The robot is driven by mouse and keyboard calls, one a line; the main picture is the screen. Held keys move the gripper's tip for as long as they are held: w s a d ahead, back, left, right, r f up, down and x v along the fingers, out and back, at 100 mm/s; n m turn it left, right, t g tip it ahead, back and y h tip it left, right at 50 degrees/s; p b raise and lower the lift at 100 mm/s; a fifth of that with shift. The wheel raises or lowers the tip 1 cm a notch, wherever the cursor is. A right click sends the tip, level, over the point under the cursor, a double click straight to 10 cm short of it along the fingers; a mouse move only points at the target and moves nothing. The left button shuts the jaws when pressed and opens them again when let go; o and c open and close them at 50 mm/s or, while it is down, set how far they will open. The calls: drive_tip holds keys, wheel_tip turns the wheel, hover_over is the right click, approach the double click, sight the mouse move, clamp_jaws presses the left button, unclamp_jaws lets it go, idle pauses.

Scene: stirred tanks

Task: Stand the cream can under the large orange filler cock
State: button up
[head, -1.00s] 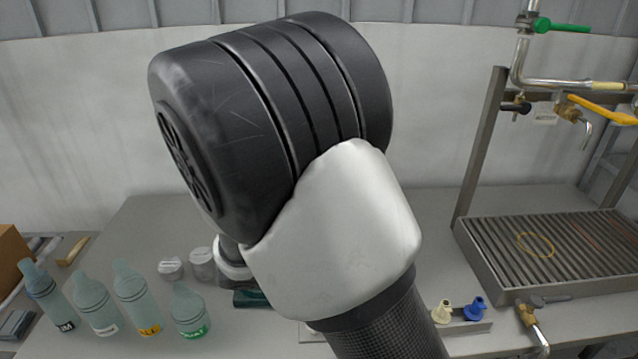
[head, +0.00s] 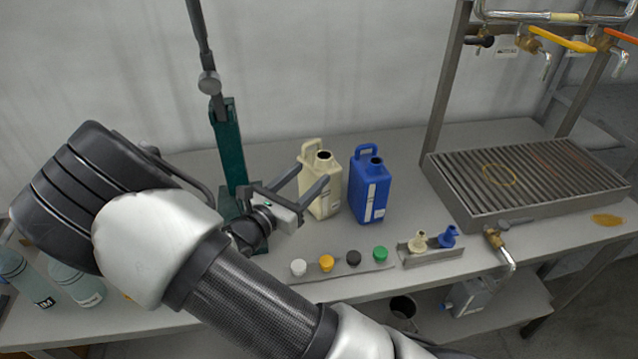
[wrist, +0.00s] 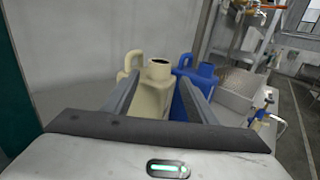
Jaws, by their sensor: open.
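The cream can (head: 322,190) stands upright on the bench beside a blue can (head: 370,190), its handle to the left of its open neck. My gripper (head: 307,178) is open and empty, just left of the cream can and pointing at it. In the wrist view the cream can (wrist: 150,92) shows between the two fingers, with the blue can (wrist: 186,88) behind the right finger. I cannot tell whether a finger touches the can. The orange-handled cock (head: 620,50) is at the upper right, partly cut off, above a slatted drip tray (head: 470,215).
A yellow-handled cock (head: 545,42) hangs left of the orange one. A green stand (head: 232,150) rises behind my gripper. Several coloured caps (head: 326,263) and a small holder with cream and blue spouts (head: 432,257) lie along the front. The slatted tray bears no can.

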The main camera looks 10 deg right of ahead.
sight(319, 164)
drive_tip(key=shift+x, duration=3.35)
drive_tip(key=shift+a+r, duration=0.1)
clamp_jaws()
